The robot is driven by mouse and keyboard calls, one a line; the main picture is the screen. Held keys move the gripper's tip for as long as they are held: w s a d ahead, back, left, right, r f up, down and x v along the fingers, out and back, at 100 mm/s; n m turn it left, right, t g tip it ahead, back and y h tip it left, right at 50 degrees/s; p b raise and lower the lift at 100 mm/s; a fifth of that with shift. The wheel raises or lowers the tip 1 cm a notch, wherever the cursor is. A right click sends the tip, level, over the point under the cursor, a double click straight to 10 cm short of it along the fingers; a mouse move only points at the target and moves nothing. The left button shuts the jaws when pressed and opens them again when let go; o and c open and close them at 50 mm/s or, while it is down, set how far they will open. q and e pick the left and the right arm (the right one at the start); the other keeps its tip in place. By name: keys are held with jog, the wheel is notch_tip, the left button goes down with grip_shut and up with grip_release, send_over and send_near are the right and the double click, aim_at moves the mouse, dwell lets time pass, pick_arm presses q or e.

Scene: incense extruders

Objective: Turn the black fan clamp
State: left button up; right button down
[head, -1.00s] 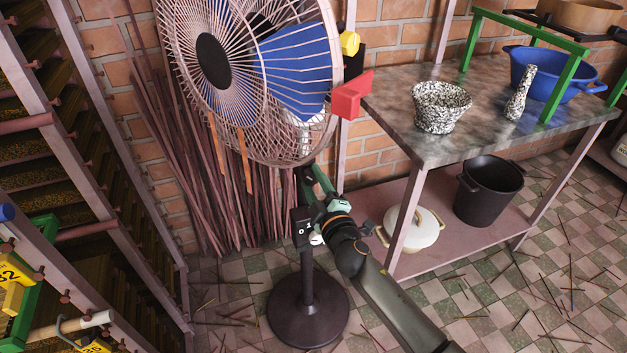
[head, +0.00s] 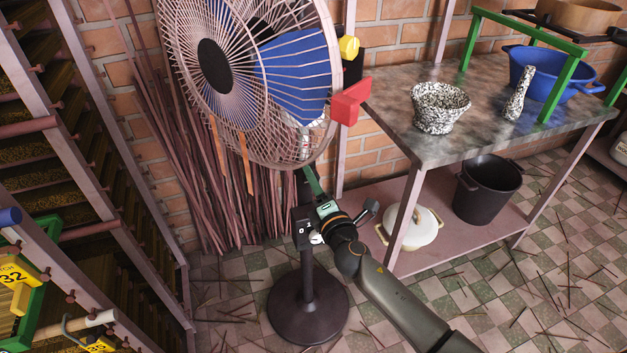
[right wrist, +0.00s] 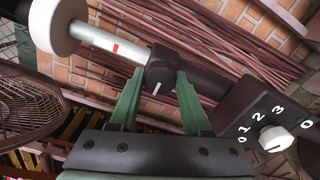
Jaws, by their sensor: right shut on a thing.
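The black fan clamp (right wrist: 161,72), a dark block with a white line, sits on a metal rod (right wrist: 110,43) in the right wrist view. My right gripper (right wrist: 156,92) is shut on it, with a green finger on either side. In the head view, my right gripper (head: 312,183) is at the fan's stand, just below the fan cage (head: 215,70); it hides the clamp there. The black control box (head: 302,226) is just below the gripper. It also shows in the right wrist view (right wrist: 243,110), with a white dial. My left gripper is not in view.
The fan's round base (head: 307,312) stands on the tiled floor. A stone-topped table (head: 420,150) is close on the right, with a lidded white pot (head: 420,236) on its lower shelf. Thin sticks (head: 185,190) lean on the wall behind. A rack (head: 85,140) stands at left.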

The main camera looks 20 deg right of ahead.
jog(key=shift+n, duration=0.6)
jog(key=shift+c, duration=1.8)
grip_release()
jog(key=s, duration=1.2)
jog(key=shift+s+d, duration=0.2)
jog(key=shift+s, duration=0.1)
jog(key=shift+f, duration=0.1)
